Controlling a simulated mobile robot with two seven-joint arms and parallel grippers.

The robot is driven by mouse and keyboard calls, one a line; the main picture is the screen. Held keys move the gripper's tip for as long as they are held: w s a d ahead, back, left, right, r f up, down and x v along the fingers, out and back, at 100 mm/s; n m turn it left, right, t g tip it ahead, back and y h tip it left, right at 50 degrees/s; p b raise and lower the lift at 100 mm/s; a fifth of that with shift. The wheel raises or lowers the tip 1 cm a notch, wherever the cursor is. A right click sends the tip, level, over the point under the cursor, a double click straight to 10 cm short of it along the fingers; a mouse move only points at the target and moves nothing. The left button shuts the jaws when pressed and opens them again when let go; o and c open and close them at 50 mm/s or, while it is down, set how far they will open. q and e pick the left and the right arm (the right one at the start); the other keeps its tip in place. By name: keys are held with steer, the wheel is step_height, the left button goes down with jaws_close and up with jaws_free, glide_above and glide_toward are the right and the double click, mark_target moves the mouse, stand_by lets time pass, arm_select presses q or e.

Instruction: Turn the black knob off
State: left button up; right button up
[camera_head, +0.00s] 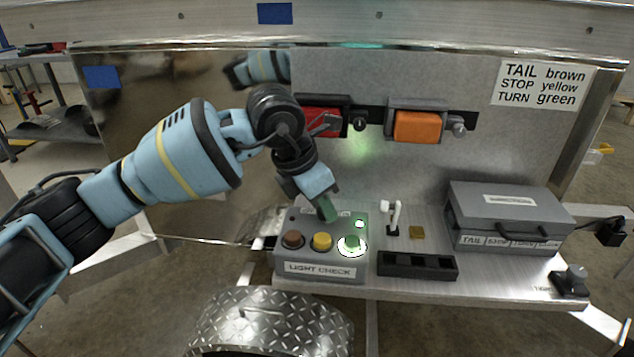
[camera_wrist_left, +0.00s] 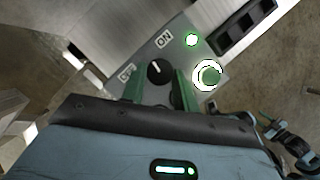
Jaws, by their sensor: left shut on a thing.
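The grey LIGHT CHECK box (camera_head: 320,269) stands on the trailer shelf. The black knob (camera_wrist_left: 158,71) shows in the left wrist view between the ON and OFF labels, with its short white mark pointing roughly towards ON. My left gripper (camera_head: 328,211) reaches down to the back of the box and hides the knob in the head view. In the left wrist view, its green fingers (camera_wrist_left: 158,86) stand on both sides of the knob and are shut on it. A small green lamp (camera_wrist_left: 192,40) and the green button (camera_wrist_left: 207,75) are lit. My right gripper is out of view.
Brown (camera_head: 293,239) and yellow (camera_head: 322,241) buttons sit beside the lit green one. Red and orange lamps (camera_head: 418,127) hang on the panel behind.

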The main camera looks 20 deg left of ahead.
arm_select(q)
steer(key=n+p, duration=0.2)
steer(key=n+y+p, duration=0.2)
steer(key=n+p, duration=0.1)
steer(key=shift+s+d+r+n+t+p, duration=0.2)
steer(key=shift+d+n+t+p, duration=0.1)
steer(key=shift+t, duration=0.1)
steer(key=shift+f+n+y+p, duration=0.1)
steer(key=shift+n+y+p, duration=0.3)
steer(key=shift+n+p, duration=0.3)
steer(key=shift+d+n+p, duration=0.1)
steer(key=shift+n+p, duration=0.35)
steer(key=shift+n, duration=0.45)
steer(key=shift+f+n+y+p, duration=0.1)
steer(key=shift+n+y+p, duration=0.4)
steer(key=shift+n, duration=0.2)
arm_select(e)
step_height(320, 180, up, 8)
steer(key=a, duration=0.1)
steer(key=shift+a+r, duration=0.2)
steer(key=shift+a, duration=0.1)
arm_select(q)
steer(key=shift+f+n, duration=0.1)
steer(key=shift+n, duration=0.3)
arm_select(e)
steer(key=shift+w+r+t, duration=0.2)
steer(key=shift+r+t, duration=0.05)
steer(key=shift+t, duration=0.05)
